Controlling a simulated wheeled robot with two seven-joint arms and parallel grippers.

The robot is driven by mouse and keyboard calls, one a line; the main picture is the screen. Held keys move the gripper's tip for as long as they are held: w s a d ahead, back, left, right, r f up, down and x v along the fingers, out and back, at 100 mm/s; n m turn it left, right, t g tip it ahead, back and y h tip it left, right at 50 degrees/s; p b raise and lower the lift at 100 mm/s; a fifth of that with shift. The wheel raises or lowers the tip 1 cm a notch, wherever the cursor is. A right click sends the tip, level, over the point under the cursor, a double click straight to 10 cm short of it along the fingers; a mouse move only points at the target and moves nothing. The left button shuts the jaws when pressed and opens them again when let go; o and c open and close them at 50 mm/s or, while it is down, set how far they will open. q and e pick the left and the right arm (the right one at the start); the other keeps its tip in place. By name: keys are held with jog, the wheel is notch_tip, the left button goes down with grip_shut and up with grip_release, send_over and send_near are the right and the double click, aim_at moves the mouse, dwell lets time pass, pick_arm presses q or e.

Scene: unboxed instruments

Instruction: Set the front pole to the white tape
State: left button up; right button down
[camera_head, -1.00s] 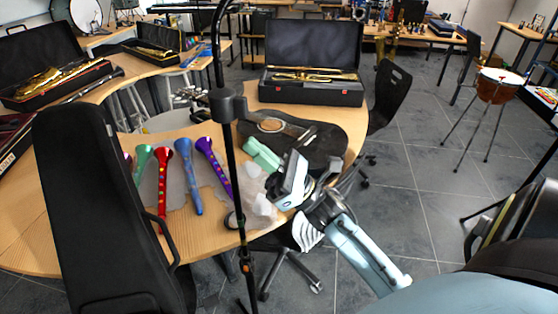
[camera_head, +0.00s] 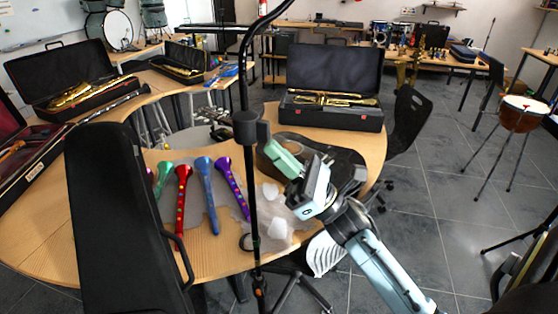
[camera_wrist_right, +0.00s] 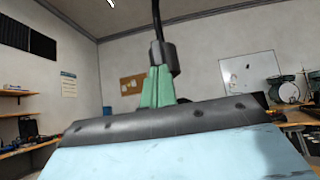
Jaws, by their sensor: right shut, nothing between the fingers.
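The front pole (camera_head: 251,185) is a thin black upright with a thick black collar (camera_head: 246,128), and its top bends to the right. My right gripper (camera_head: 265,136) has green fingers, shut and empty, with tips close to the right side of the collar. In the right wrist view the shut fingers (camera_wrist_right: 157,86) point up at the collar (camera_wrist_right: 163,59), and the pole (camera_wrist_right: 157,20) rises above it. I cannot tell whether fingers and collar touch. I cannot make out white tape on the pole. My left gripper is not in view.
A tall black case (camera_head: 118,220) stands left of the pole. A black chair (camera_head: 410,120) stands to the right, with open floor beyond.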

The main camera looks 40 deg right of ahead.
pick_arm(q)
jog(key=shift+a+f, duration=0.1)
